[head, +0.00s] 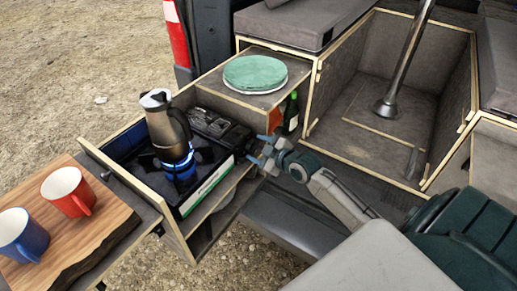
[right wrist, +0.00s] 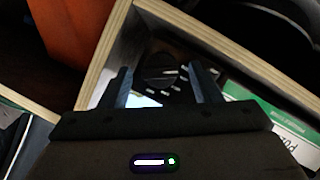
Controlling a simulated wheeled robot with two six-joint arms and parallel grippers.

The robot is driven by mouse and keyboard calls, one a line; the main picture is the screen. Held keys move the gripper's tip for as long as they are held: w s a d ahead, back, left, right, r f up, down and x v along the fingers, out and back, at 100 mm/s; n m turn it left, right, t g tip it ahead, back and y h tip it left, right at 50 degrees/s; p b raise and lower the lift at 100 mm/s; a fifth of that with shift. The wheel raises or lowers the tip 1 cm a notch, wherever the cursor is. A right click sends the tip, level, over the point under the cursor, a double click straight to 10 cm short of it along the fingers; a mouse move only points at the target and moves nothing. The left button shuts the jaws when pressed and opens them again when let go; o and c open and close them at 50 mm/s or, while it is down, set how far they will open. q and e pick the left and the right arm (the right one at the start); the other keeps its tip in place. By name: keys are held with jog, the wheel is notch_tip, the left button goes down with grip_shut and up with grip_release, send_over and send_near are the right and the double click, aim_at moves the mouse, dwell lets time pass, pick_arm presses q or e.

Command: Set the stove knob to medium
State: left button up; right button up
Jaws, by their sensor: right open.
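The camping stove (head: 212,127) sits in the pulled-out wooden drawer, with a metal coffee pot (head: 165,125) on its burner and a blue flame (head: 180,170) under the pot. My right gripper (head: 261,154) is at the stove's right end. In the right wrist view the dark round stove knob (right wrist: 159,73) shows between the two open fingers of my right gripper (right wrist: 161,75), with pale marks around it. I cannot tell whether the fingers touch it, or its exact setting. In the head view the knob cannot be made out. My left gripper is out of view.
The wooden drawer wall (head: 132,200) rises close around the stove. A green bottle (head: 291,112) stands just behind my right gripper. Green plates (head: 255,73) lie on the shelf behind. A red mug (head: 67,190) and a blue mug (head: 22,236) stand on a wooden board (head: 100,215) at left.

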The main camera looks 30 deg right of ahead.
jog(key=c, duration=1)
